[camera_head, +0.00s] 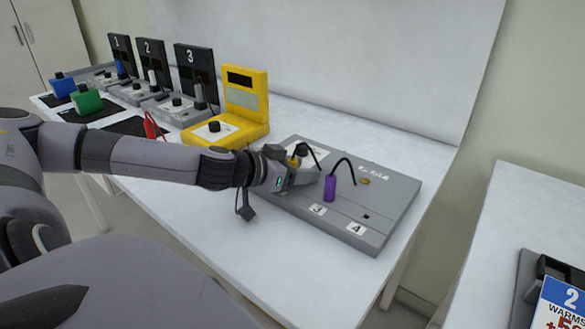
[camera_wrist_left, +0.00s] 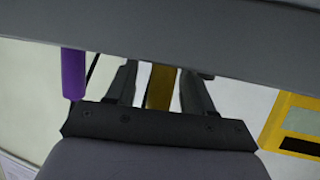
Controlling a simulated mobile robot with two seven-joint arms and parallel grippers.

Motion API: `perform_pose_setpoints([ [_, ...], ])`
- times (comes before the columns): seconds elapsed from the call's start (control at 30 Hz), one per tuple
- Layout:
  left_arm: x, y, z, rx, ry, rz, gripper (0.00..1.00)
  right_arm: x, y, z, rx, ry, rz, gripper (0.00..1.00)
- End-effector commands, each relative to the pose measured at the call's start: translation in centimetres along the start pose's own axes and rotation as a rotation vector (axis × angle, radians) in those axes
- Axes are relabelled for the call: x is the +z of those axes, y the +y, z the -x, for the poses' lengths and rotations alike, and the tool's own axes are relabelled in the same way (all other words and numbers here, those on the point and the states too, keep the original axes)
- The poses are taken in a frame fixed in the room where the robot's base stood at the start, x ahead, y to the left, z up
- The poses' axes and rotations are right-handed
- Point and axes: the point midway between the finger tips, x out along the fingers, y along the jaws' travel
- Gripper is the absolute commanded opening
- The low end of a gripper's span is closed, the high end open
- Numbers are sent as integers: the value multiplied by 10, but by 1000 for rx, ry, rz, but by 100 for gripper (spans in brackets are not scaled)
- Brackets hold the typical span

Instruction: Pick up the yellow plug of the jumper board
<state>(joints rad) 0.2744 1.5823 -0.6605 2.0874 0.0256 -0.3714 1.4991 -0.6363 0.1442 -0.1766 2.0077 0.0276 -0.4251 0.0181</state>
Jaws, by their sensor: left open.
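The grey jumper board (camera_head: 378,205) lies on the white table. Its yellow plug (camera_head: 294,161) shows only in part behind my left gripper (camera_head: 303,177), with a black cord rising near it. In the left wrist view the yellow plug (camera_wrist_left: 160,86) stands between the two dark fingers of my left gripper (camera_wrist_left: 160,80). The fingers are open, with a gap on each side of the plug. A purple plug (camera_head: 330,188) stands upright on the board to the right of the gripper; it also shows in the left wrist view (camera_wrist_left: 73,74). My right gripper is not in view.
A yellow tester (camera_head: 247,95) stands behind my left forearm. Grey units with black numbered panels (camera_head: 196,70) and green (camera_head: 87,100) and blue (camera_head: 62,84) blocks are farther left. The table's front area (camera_head: 300,260) is clear. Another table (camera_head: 530,215) is at right.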

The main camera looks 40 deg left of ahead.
Motion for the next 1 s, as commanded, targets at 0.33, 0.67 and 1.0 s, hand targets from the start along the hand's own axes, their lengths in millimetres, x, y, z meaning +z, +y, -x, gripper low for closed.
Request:
perform_pose_setpoints([
  [0.33, 0, 0, 0, 0, 0, 0, 0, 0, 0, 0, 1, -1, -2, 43],
  [0.67, -2, 0, 1, 0, 1, 0, 0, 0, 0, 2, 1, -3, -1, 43],
  [1.0, -39, 0, 16, -1, 3, -1, 0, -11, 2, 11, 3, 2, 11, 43],
])
